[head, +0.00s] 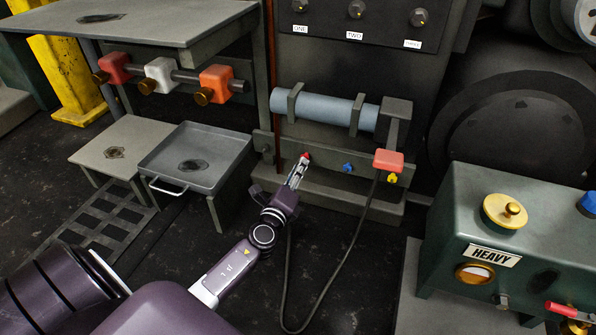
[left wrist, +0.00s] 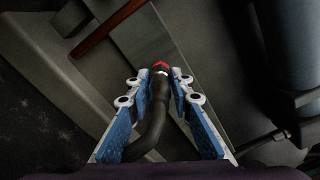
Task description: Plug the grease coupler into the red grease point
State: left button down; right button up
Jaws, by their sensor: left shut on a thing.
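My left gripper (head: 299,170) is shut on the dark grease coupler (left wrist: 158,88), in front of the lower rail of the machine. In the left wrist view the gripper (left wrist: 160,93) has the coupler between its blue-padded fingers, with its hose bending down toward the palm. The red grease point (head: 306,156) shows just past the fingertips, and in the left wrist view its red part (left wrist: 161,65) lies right at the coupler's far end. I cannot tell whether the coupler is seated on it or just short of it. My right gripper is not in view.
A blue grease point (head: 348,168) and a yellow one (head: 392,179) sit further right on the rail. The black hose (head: 343,262) loops low from my gripper up to a red block (head: 388,160). A metal tray (head: 222,172) stands at left, a green cabinet (head: 465,215) at right.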

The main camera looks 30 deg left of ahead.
pick_arm(q)
jog(key=shift+w+a, duration=0.1)
jog(key=shift+w, duration=0.25)
jog(key=shift+r, duration=0.1)
jog(key=c, duration=1.3)
grip_release()
jog(key=shift+v, duration=3.55)
